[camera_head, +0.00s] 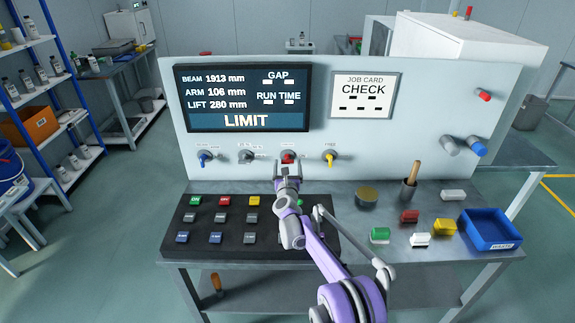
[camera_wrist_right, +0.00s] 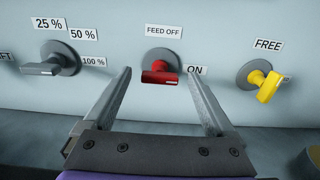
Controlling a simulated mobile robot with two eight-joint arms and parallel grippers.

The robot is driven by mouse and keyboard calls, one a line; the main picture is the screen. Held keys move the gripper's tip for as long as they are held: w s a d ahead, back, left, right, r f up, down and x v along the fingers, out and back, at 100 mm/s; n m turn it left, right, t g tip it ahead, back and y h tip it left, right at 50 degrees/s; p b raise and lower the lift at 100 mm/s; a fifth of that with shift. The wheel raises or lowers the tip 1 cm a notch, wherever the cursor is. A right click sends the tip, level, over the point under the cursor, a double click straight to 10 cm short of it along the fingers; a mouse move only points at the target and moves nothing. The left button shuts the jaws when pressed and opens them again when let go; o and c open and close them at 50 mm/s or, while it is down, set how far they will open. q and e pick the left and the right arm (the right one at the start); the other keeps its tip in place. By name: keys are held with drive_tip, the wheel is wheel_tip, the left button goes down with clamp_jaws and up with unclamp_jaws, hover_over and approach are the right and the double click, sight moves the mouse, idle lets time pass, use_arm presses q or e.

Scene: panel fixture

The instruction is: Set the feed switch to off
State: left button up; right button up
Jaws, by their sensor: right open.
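The feed switch (camera_wrist_right: 161,72) is a red handle on a round grey base on the upright panel. The label FEED OFF is above it and ON is at its lower right. The handle lies roughly level, its right end towards ON. In the head view the switch (camera_head: 288,157) is in the row under the display. My right gripper (camera_head: 287,168) is just in front of it. In the right wrist view my right gripper (camera_wrist_right: 160,76) is open, one finger to each side of the red handle, with gaps on both sides. It holds nothing. My left gripper is out of view.
A grey selector (camera_wrist_right: 55,62) is left of the switch and a yellow one (camera_wrist_right: 262,80) right of it. The display (camera_head: 242,97) reads LIMIT; the job card (camera_head: 365,95) reads CHECK. A button box (camera_head: 180,238), several blocks and a blue tray (camera_head: 490,230) are on the table below.

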drive_tip(key=shift+w, duration=0.1)
drive_tip(key=c, duration=1.4)
drive_tip(key=shift+n, duration=0.3)
drive_tip(key=n+b, duration=0.1)
drive_tip(key=n, duration=0.2)
drive_tip(key=shift+a+f+b, duration=0.1)
drive_tip(key=shift+f+b, duration=0.05)
drive_tip(key=shift+b, duration=0.25)
drive_tip(key=n+b, duration=0.2)
drive_tip(key=n, duration=0.4)
drive_tip(key=shift+a, duration=0.1)
drive_tip(key=shift+f+n+b, duration=0.15)
drive_tip(key=shift+n+b, duration=1.55)
drive_tip(key=shift+n, duration=2.4)
